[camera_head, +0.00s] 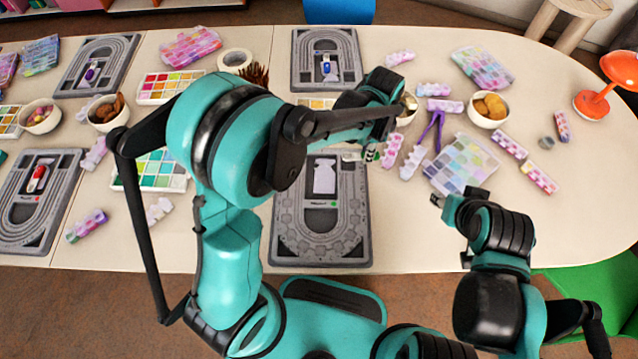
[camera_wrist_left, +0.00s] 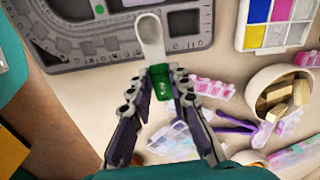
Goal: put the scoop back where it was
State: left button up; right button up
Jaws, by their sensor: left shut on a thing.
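The scoop has a white bowl end (camera_wrist_left: 151,36) and a green handle (camera_wrist_left: 160,84). My left gripper (camera_wrist_left: 160,75) is shut on the green handle. In the head view my left gripper (camera_head: 371,152) is at the upper right corner of the near grey bead board (camera_head: 320,248). The scoop's white end (camera_head: 351,156) points left over that corner; I cannot tell its height above it. My right gripper (camera_head: 451,231) is empty, its fingers apart, near the table's front edge on the right.
A bowl of wooden pieces (camera_wrist_left: 262,92) stands close to my left gripper. Pink bead boxes (camera_head: 391,150), purple tweezers (camera_head: 430,135) and a pastel palette (camera_head: 462,165) lie right of the board.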

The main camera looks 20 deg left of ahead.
pick_arm(q)
jog(key=shift+s+f+m, duration=0.1)
jog(key=shift+f+m, duration=0.2)
jog(key=s+a+f+b, duration=0.1)
jog(key=a+f, duration=0.1)
jog(key=a, duration=0.1)
jog(key=s+a+f+b, duration=0.2)
jog(key=a, duration=0.1)
jog(key=s+a+f+b, duration=0.1)
jog(key=a+f, duration=0.1)
jog(key=a, duration=0.1)
jog(key=shift+s+a+f, duration=0.15)
jog(key=shift+a, duration=0.2)
jog(key=shift+a+f, duration=0.1)
jog(key=shift+f, duration=0.1)
jog(key=shift+f+b, duration=1.2)
jog(key=shift+f, duration=0.6)
jog(key=shift+f, duration=0.2)
jog(key=o, duration=0.9)
jog(key=shift+r, duration=0.1)
